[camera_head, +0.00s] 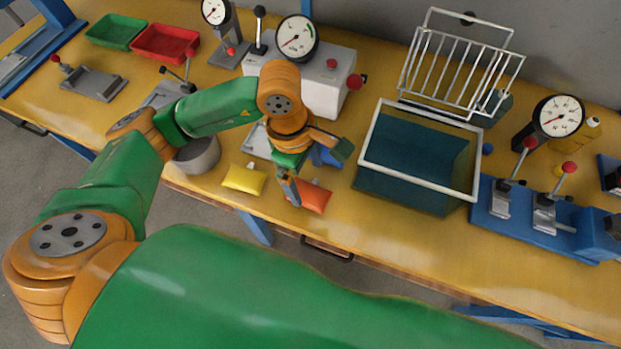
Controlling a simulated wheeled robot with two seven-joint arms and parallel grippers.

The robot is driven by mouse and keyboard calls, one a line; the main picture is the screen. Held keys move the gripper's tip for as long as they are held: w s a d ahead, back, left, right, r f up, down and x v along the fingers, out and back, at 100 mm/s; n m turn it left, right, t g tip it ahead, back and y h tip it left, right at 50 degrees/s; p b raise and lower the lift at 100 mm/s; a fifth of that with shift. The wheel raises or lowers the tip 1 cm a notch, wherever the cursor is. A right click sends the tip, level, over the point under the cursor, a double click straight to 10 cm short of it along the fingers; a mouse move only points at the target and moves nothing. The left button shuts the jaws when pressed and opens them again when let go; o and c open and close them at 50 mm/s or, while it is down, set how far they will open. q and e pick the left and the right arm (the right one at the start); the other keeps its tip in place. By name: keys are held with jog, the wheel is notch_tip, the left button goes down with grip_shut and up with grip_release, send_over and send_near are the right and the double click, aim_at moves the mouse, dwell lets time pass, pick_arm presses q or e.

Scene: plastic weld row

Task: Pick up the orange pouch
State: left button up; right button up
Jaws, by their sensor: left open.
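The orange pouch (316,197) lies on the yellow table near its front edge, partly hidden behind a finger of my left gripper. My left gripper (313,172) is open just above the pouch, one finger overlapping the pouch's left side in the picture and the other up to the right. I cannot tell whether that finger touches the pouch. Nothing shows between the fingers as held. My right gripper is not in view.
A yellow pouch (244,179) lies left of the orange one, with a grey pot (197,156) beyond it. Something blue (325,157) is partly hidden behind the gripper. A dark teal tank (405,192) with a white rim stands to the right. A white gauge box (318,84) is behind.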

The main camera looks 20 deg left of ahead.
aim_at(310, 190)
pick_arm(q)
jog(key=f, duration=0.3)
jog(key=d+f+p, duration=0.1)
jog(key=shift+s+f, duration=0.2)
jog(key=shift+s, duration=0.1)
jog(key=shift+w+f, duration=0.2)
jog(key=shift+f, duration=0.1)
jog(key=c, duration=1.1)
jog(key=r+p, duration=0.2)
jog(key=r, duration=0.1)
jog(key=r+p, duration=0.1)
jog(key=p, duration=0.1)
jog(key=shift+s+r, duration=0.25)
jog(key=shift+r, duration=0.15)
jog(key=s+d+r+p, duration=0.1)
jog(key=s+r+p, duration=0.1)
jog(key=s+p, duration=0.1)
jog(key=s+d+r+p, duration=0.1)
jog(key=s+r+p, duration=0.1)
jog(key=s, duration=0.4)
jog(key=s+d+r+p, duration=0.1)
jog(key=s+r+p, duration=0.2)
jog(key=s+r, duration=0.1)
jog(key=shift+s+r+p, duration=0.15)
jog(key=shift+p, duration=0.15)
